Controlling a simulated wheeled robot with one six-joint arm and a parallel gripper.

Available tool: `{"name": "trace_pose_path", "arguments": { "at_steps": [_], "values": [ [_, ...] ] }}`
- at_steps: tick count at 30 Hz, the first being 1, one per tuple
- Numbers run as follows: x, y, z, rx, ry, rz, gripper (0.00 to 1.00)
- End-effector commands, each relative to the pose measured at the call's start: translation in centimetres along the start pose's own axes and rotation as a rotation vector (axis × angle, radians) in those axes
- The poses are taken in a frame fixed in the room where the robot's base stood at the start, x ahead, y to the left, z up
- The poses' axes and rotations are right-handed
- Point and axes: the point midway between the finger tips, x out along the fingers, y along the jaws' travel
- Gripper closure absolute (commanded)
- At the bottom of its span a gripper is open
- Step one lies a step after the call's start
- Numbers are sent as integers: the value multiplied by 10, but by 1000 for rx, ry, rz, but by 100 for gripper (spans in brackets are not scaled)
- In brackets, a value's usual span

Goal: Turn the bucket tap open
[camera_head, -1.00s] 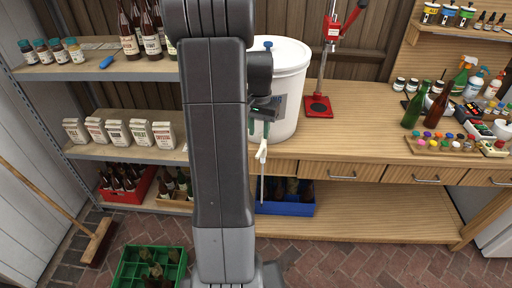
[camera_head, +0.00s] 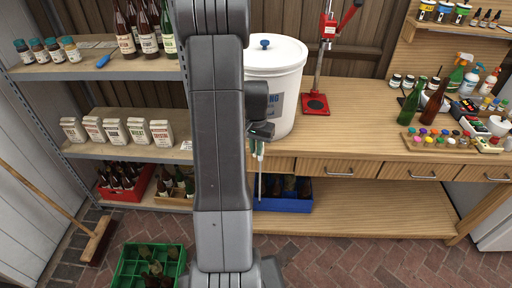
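The white brewing bucket (camera_head: 288,95) with a lid and blue knob stands on the wooden bench, partly behind my arm. My gripper (camera_head: 257,147) is low in front of the bucket, at the bench's front edge. Its dark body and greenish fingers cover the place where the tap was seen, so the tap itself is hidden or too small to make out. A thin pale tube or wand (camera_head: 260,186) hangs below the fingers. The fingers look close together, but I cannot tell whether they are shut on the tap.
A blue crate of bottles (camera_head: 284,204) sits on the low shelf below. A red bench capper (camera_head: 316,104) stands right of the bucket. A green crate (camera_head: 122,276) is on the brick floor. The bench top between the capper and the bottles at right is clear.

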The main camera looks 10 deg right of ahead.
Motion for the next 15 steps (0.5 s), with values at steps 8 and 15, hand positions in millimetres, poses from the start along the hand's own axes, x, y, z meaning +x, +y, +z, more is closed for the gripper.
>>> {"name": "trace_pose_path", "arguments": {
  "at_steps": [8, 15],
  "values": [
    [1, 1, 0, -27, 1, 0, 100],
    [0, 6, -1, -131, 1, 0, 100]
  ]
}}
